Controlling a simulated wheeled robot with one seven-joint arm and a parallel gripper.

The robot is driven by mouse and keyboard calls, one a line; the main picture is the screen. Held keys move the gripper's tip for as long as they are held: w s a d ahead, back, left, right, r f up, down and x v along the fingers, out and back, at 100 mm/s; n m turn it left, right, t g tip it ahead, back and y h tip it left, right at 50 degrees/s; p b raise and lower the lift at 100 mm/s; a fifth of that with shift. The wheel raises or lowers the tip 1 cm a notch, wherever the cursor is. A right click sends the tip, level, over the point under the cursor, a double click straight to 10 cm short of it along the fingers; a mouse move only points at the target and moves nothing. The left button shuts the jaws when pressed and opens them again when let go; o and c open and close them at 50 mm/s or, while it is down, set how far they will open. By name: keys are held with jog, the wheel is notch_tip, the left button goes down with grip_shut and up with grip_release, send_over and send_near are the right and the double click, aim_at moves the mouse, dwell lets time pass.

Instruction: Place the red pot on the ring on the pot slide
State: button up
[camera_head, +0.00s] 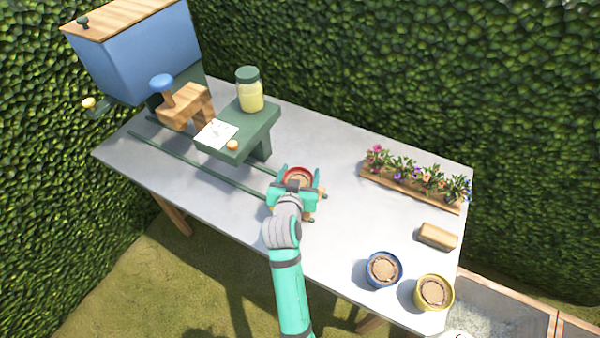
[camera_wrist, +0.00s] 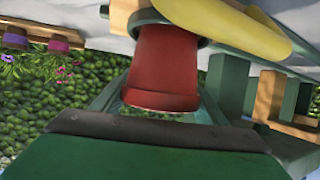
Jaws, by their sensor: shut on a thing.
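The red pot (camera_head: 298,175), filled with brown soil, is at the end of the green rails, between the fingers of my gripper (camera_head: 300,182). My gripper is shut on the pot. In the wrist view the red pot (camera_wrist: 165,70) appears upside down, its wide rim toward the gripper. A green curved edge, perhaps the ring (camera_wrist: 143,20), lies at the pot's narrow end. I cannot tell whether the pot is seated in it or just above it. The pot slide's rails (camera_head: 205,168) run left across the table; my gripper hides much of its near end.
A green stand (camera_head: 262,122) with a jar (camera_head: 250,90) is behind the rails, by a blue hopper (camera_head: 140,55). A blue pot (camera_head: 383,270), yellow pot (camera_head: 433,292), wooden block (camera_head: 438,236) and flower tray (camera_head: 410,190) are right. The table (camera_head: 345,225) is clear between.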

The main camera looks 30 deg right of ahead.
jog(key=o, duration=1.2)
jog(key=shift+f, duration=0.1)
jog(key=shift+o, duration=0.2)
jog(key=shift+s+a+r, duration=0.15)
jog(key=shift+r, duration=0.05)
jog(key=v, duration=1.1)
jog(key=shift+s+r, duration=0.2)
jog(key=shift+s, duration=0.05)
